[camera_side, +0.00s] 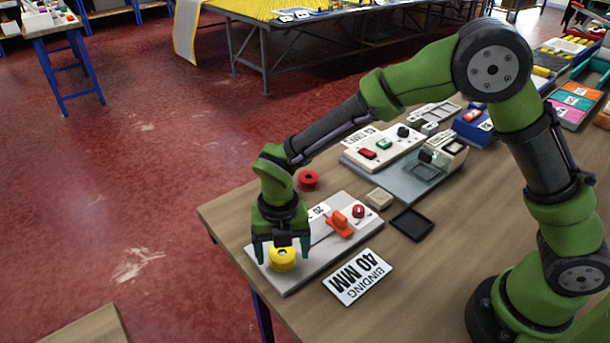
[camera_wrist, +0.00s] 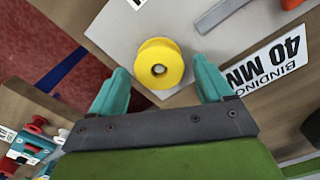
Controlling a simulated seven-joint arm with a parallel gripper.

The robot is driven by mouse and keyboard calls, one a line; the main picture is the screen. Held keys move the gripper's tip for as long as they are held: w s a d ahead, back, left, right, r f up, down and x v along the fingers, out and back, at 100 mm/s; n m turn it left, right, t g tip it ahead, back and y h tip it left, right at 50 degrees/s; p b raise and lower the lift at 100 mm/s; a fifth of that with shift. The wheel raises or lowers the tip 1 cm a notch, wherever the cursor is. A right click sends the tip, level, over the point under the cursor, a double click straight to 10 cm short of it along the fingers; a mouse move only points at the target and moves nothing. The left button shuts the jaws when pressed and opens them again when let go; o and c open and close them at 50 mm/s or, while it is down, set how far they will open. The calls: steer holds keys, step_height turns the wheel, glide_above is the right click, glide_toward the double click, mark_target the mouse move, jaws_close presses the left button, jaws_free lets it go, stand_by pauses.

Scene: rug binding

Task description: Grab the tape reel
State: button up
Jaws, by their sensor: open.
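A yellow tape reel (camera_side: 282,259) sits on the near-left end of a light grey board on the table. In the wrist view the yellow reel (camera_wrist: 158,63) shows from above, with a small pale centre. My gripper (camera_side: 282,256) points down over the reel, its teal fingers spread on either side of it. In the wrist view my gripper (camera_wrist: 162,85) is open, and the reel lies just beyond the line between the fingertips. Contact with the reel cannot be told. A red reel (camera_side: 308,180) stands farther back on the table.
The grey board (camera_side: 300,268) also carries an orange clamp (camera_side: 340,223) and a red knob (camera_side: 358,211). A "BINDING 40 MM" card (camera_side: 358,277) lies to its right. A black tray (camera_side: 411,224) and a beige block (camera_side: 379,199) are nearby. The table's left edge is close.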

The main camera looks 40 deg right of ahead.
steer(key=shift+f, duration=0.6)
steer(key=c, duration=1.1)
steer(key=shift+c, duration=0.2)
